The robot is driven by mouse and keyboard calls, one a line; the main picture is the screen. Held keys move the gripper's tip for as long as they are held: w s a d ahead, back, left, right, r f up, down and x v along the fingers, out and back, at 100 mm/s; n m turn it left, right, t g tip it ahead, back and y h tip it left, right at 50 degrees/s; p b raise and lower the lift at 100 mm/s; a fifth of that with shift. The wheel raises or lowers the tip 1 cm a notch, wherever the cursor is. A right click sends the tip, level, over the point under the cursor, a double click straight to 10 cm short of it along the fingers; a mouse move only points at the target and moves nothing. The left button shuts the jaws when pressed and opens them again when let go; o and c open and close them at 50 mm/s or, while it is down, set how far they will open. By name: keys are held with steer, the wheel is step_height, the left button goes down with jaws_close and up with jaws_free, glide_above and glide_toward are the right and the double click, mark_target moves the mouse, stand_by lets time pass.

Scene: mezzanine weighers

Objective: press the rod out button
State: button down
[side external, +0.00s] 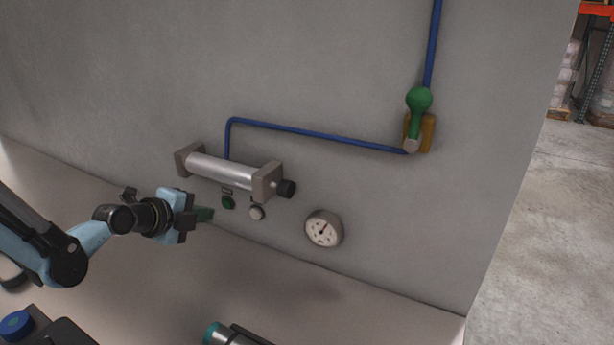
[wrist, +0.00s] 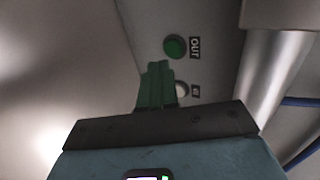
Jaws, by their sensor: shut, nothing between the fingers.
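The green button (side external: 228,202) is on the grey wall under the metal cylinder (side external: 218,170). In the wrist view the green button (wrist: 175,46) has a dark label (wrist: 194,45) reading OUT beside it. A pale button (side external: 257,212) sits to its right; in the wrist view the pale button (wrist: 181,89) is partly hidden by my fingers. A short rod with a black knob (side external: 287,188) shows at the cylinder's right end. My gripper (side external: 209,214) is shut and empty, its green fingertips just left of and slightly below the green button. Any gap to the wall is unclear.
A round gauge (side external: 324,228) is on the wall to the right. A blue pipe (side external: 310,133) runs from the cylinder to a green-handled valve (side external: 418,105). A teal-ended object (side external: 214,334) lies on the pale bench (side external: 345,310) in front.

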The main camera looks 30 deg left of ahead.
steer(key=shift+w, duration=2.05)
steer(key=shift+w, duration=1.05)
steer(key=shift+s, duration=0.55)
glide_toward(225, 201)
steer(key=s+r, duration=0.1)
steer(key=s, duration=0.5)
